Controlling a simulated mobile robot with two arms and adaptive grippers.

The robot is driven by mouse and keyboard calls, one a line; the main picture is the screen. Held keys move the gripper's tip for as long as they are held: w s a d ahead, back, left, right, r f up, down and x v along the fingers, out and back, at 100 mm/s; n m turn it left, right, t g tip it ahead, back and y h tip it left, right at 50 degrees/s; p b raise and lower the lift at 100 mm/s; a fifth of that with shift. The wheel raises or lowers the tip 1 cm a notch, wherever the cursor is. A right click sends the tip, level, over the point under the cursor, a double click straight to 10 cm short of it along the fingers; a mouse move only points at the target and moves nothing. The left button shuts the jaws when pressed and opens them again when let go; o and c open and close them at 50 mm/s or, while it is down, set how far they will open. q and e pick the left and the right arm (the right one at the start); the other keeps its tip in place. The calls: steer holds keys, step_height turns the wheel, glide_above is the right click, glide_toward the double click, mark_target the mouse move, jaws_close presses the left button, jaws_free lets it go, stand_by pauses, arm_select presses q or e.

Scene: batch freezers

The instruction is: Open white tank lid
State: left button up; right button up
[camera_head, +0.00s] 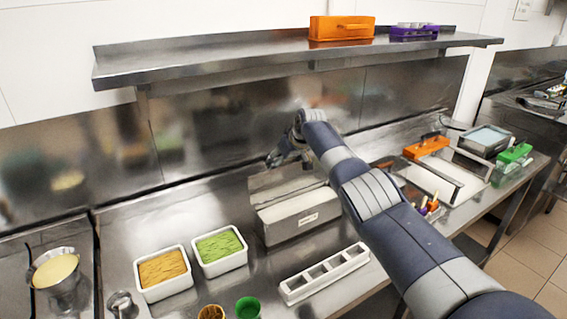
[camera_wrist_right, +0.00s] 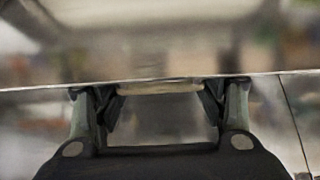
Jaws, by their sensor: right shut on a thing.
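The tank (camera_head: 300,217) is a long box with a grey front and a small white label, on the steel counter in the middle of the head view. Its pale top shows. Behind it a shiny lid panel (camera_head: 262,182) appears to stand raised, partly hidden by my gripper. My right gripper (camera_head: 272,160) is at the upper edge of that panel. In the right wrist view its fingers (camera_wrist_right: 160,100) are on either side of a pale strip (camera_wrist_right: 160,87) at the lid's edge, and it is shut on the lid. My left gripper is not in view.
White tubs of orange (camera_head: 163,271) and green (camera_head: 220,249) food stand left of the tank. A white slotted holder (camera_head: 324,273) lies in front. A steel shelf (camera_head: 220,62) hangs above. My right arm crosses the counter's right part.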

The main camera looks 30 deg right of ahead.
steer(key=shift+a, duration=0.1)
stand_by(0.7)
steer(key=o, duration=1.3)
steer(key=shift+w+f, duration=0.1)
steer(key=shift+o, duration=1.3)
steer(key=shift+w, duration=0.1)
steer(key=shift+s+r, duration=0.4)
steer(key=shift+r, duration=0.2)
steer(key=v, duration=1)
steer(key=shift+s, duration=0.1)
